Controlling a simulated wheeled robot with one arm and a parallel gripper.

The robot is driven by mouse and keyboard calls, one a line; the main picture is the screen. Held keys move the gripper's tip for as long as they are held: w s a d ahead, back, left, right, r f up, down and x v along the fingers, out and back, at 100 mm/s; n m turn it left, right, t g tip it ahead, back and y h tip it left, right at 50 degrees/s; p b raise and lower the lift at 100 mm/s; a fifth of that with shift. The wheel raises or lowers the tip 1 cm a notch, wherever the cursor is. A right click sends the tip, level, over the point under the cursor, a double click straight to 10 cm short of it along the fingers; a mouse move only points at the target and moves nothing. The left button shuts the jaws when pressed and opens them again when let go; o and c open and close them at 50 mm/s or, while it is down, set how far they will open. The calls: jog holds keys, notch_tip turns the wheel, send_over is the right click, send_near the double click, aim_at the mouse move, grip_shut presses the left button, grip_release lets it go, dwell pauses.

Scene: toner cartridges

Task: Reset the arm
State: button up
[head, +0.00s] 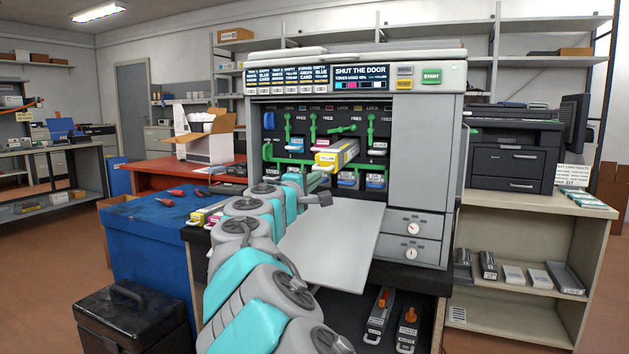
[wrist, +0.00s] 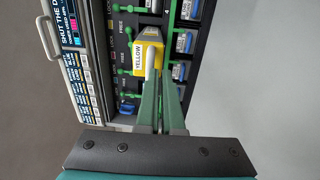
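A yellow toner cartridge (head: 337,153) sticks out of the open front of the printer (head: 418,150). In the wrist view its yellow-labelled end (wrist: 148,52) and pale handle show just ahead of the fingertips. My gripper (head: 318,180) is low in front of the cartridge bay, partly hidden by my arm. In the wrist view its two green fingers (wrist: 162,84) lie close together, with a narrow dark gap between them. The handle lines up with the left finger; I cannot tell whether they touch.
The printer's front door (head: 330,240) is folded down as a flat grey shelf below my gripper. Green levers (head: 313,125) line the bay. A blue bench (head: 150,225) stands to the left, a shelf unit (head: 530,240) to the right, and a black case (head: 130,318) on the floor.

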jog(key=o, duration=0.4)
